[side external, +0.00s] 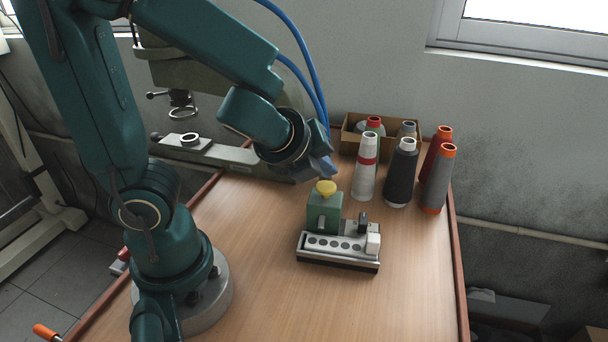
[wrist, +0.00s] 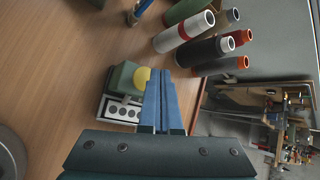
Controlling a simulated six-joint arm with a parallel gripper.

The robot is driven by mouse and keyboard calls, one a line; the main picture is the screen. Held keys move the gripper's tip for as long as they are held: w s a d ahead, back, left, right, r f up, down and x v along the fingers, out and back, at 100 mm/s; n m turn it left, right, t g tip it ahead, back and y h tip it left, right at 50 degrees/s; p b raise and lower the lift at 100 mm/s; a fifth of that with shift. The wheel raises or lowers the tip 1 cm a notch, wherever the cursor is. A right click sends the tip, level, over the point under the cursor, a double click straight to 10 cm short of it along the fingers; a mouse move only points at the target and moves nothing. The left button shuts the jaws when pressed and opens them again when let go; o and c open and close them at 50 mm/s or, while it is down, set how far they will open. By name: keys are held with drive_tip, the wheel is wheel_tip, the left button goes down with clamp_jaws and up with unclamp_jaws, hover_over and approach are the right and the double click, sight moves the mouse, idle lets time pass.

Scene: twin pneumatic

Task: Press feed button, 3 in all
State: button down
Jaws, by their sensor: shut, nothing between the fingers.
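The feed button is a yellow mushroom-shaped knob (side external: 325,187) on top of a green box (side external: 323,214) on the table. The button also shows in the wrist view (wrist: 142,76), just left of my fingers. In front of the box is a pale strip with a row of dark round holes (side external: 335,246) on a dark base. My gripper (side external: 327,168) is shut and empty, with blue fingers pointing down. In the side view its tips appear a little above the button, with a small gap. The fingers (wrist: 158,90) are together in the wrist view.
Several thread cones stand behind and right of the box, the nearest a white one with a red band (side external: 365,168) and a dark one (side external: 402,172). A cardboard box (side external: 350,138) stands at the back. The table (side external: 415,270) is clear at front and right.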

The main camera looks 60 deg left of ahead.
sight(324, 189)
drive_tip(key=shift+f, duration=0.1)
idle(0.3)
drive_tip(key=shift+f, duration=0.35)
drive_tip(key=shift+f, duration=0.9)
idle(0.9)
drive_tip(key=shift+r, duration=1.35)
drive_tip(key=shift+r, duration=0.1)
drive_tip(key=shift+r, duration=2.4)
idle(0.4)
